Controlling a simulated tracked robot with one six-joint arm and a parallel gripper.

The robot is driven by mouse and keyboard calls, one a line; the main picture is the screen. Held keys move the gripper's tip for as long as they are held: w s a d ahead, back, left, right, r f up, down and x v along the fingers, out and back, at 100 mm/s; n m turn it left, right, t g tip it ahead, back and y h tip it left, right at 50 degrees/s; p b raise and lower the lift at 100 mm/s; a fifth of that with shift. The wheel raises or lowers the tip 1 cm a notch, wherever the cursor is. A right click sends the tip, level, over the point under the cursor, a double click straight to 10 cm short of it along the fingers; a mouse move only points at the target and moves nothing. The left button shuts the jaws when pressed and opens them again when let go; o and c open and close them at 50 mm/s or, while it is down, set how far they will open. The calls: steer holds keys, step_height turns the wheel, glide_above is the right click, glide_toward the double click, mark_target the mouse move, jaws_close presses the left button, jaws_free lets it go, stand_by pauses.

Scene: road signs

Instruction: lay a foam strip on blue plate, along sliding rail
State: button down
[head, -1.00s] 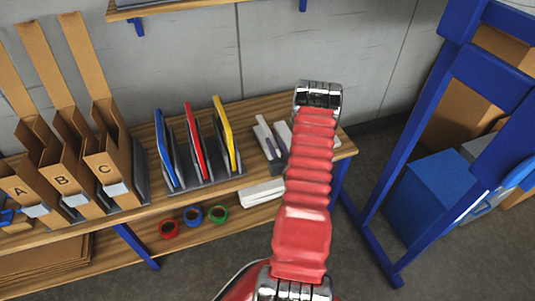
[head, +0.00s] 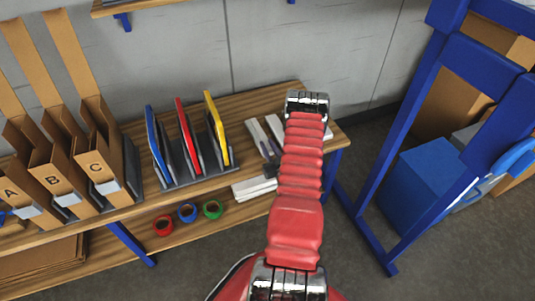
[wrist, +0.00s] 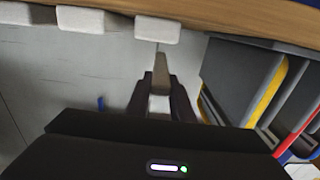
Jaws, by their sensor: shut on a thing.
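The blue plate (head: 156,146) stands upright at the left of a dark rack, beside a red and a yellow plate. White foam strips (head: 259,138) lie on the bench right of the rack. In the wrist view my gripper (wrist: 160,88) is shut on a narrow pale piece (wrist: 161,70), which looks like a foam strip and points away from me. It is beside the rack, and the white block ends (wrist: 157,30) lie beyond it. In the head view my arm hides the gripper. I cannot make out a sliding rail.
Boxes (head: 100,170) marked A, B and C stand left on the wooden bench (head: 243,108). Tape rolls (head: 187,212) sit on the lower shelf. A blue frame (head: 400,150) and blue box (head: 425,175) stand right. Grey floor between is clear.

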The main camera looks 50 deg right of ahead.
steer(key=shift+f, duration=2.05)
steer(key=c, duration=1.5)
jaws_free()
steer(key=shift+c, duration=0.2)
steer(key=shift+s, duration=0.1)
steer(key=v, duration=1.2)
steer(key=shift+f, duration=0.1)
